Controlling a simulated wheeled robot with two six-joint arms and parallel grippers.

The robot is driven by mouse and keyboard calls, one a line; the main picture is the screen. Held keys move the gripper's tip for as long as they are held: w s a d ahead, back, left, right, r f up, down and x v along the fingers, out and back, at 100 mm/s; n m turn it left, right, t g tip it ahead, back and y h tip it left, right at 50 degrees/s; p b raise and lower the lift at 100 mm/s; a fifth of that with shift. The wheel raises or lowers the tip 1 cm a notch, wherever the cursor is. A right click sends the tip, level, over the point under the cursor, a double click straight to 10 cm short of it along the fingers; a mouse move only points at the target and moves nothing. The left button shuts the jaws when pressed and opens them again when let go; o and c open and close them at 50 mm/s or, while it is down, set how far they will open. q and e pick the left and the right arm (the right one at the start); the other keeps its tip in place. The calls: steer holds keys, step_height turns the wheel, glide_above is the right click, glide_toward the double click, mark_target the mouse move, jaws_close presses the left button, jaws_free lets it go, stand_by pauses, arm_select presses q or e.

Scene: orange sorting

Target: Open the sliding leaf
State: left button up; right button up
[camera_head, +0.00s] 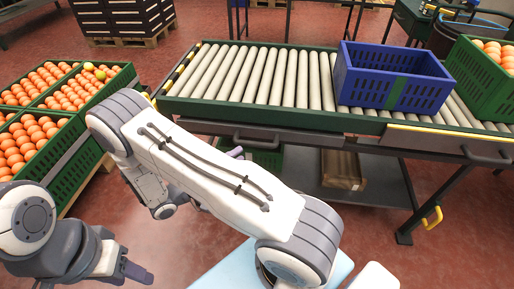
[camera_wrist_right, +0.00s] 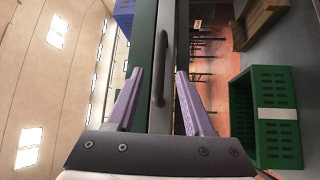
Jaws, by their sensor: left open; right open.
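A dark grey front panel (camera_head: 320,146) with a bar handle (camera_head: 265,140) runs along the near side of the roller conveyor. I cannot tell whether it is the sliding leaf; a paler panel (camera_head: 445,141) with its own handle (camera_head: 487,158) is at the right. My right gripper (camera_wrist_right: 158,74) is open. In the right wrist view a grey panel's bar handle (camera_wrist_right: 160,68) appears between its two purple fingers, with no visible grip. In the head view my right arm hides most of this gripper. My left gripper (camera_head: 136,272) is open and low at the left, away from the panels.
A blue crate (camera_head: 392,76) stands on the rollers (camera_head: 265,75). Green crates of oranges (camera_head: 78,160) are at the left; another (camera_head: 482,82) is at the right. A cardboard box (camera_head: 342,169) lies on the lower shelf. A green crate (camera_wrist_right: 277,118) shows below the conveyor.

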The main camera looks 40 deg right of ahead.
mark_target(257, 144)
steer(key=d, duration=0.2)
steer(key=d+b, duration=0.1)
steer(key=d, duration=0.2)
steer(key=d+r, duration=0.1)
steer(key=d, duration=0.2)
steer(key=shift+s, duration=0.35)
steer(key=shift+c, duration=0.4)
jaws_close()
steer(key=shift+a, duration=0.1)
stand_by(0.5)
